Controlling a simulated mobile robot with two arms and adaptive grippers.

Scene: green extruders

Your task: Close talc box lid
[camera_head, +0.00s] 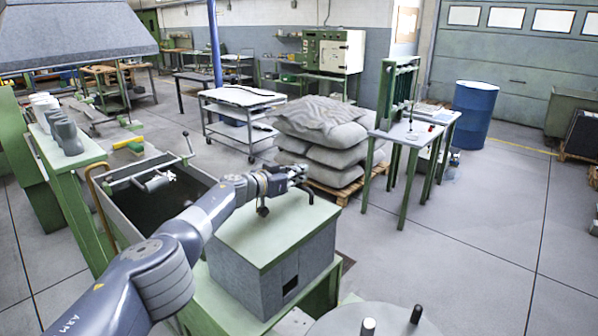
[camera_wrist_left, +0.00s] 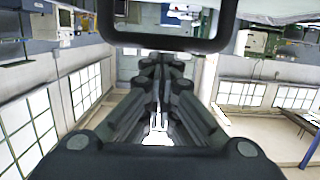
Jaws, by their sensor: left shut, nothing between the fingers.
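The talc box appears to be the grey box (camera_head: 303,262) with a pale green lid (camera_head: 262,222), in the middle of the head view. The lid looks flat on top of the box. A dark bent handle (camera_head: 309,192) shows at its far right edge. My left gripper (camera_head: 302,172) is over the far part of the lid, close to the handle; I cannot tell whether they touch. In the left wrist view, its fingers (camera_wrist_left: 160,62) are together and empty, and a dark loop (camera_wrist_left: 170,43) crosses above them. My right gripper is not in view.
An open bin (camera_head: 108,195) with a dark inside stands left of the box. Stacked grey sacks (camera_head: 322,140) on a pallet stand behind it. A small table (camera_head: 408,130) and a blue barrel (camera_head: 473,108) stand farther right.

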